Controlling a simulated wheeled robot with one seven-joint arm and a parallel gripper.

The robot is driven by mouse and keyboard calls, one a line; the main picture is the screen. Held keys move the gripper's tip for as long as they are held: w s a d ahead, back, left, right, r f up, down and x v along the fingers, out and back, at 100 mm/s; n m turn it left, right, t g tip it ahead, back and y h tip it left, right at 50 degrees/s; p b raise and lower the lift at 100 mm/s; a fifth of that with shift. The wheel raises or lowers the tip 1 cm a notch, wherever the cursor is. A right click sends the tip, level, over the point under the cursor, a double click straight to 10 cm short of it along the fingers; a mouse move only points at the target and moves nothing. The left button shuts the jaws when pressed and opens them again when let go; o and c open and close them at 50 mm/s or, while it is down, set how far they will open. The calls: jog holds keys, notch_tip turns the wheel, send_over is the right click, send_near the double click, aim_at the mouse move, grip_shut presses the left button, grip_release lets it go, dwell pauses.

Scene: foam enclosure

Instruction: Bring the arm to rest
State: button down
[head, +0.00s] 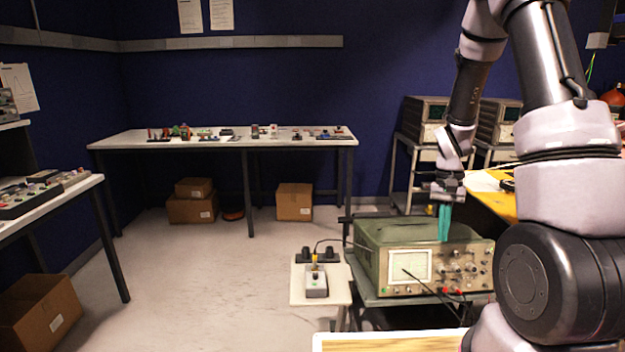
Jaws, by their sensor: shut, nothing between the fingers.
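My arm reaches in from the right side of the head view and bends down at the wrist. My gripper (444,238) points straight down with its teal fingers together and nothing between them. In the picture its fingertips overlap the top front of a green oscilloscope (375,235). I cannot tell whether they touch it or hang just in front of or above it.
The oscilloscope stands on a cart beside a small white stand (338,293) with a grey switch box (316,283) and cables. A long table (130,140) with small parts is at the back. Cardboard boxes (294,202) sit beneath it. The floor at left centre is clear.

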jog(key=s+a+r+t, duration=0.2)
jog(key=r, duration=0.7)
jog(key=s+a+r+t, duration=0.1)
jog(key=a+r+t, duration=0.1)
jog(key=r, duration=0.7)
jog(key=s+a+r+t+y, duration=0.1)
jog(key=s+a+r+t, duration=0.1)
jog(key=s+r, duration=0.4)
jog(key=s+a+r+n+t, duration=0.1)
jog(key=s+a+r+t, duration=0.1)
jog(key=s+r, duration=0.4)
jog(key=shift+a+r+t+y, duration=0.4)
jog(key=shift+r+t, duration=0.1)
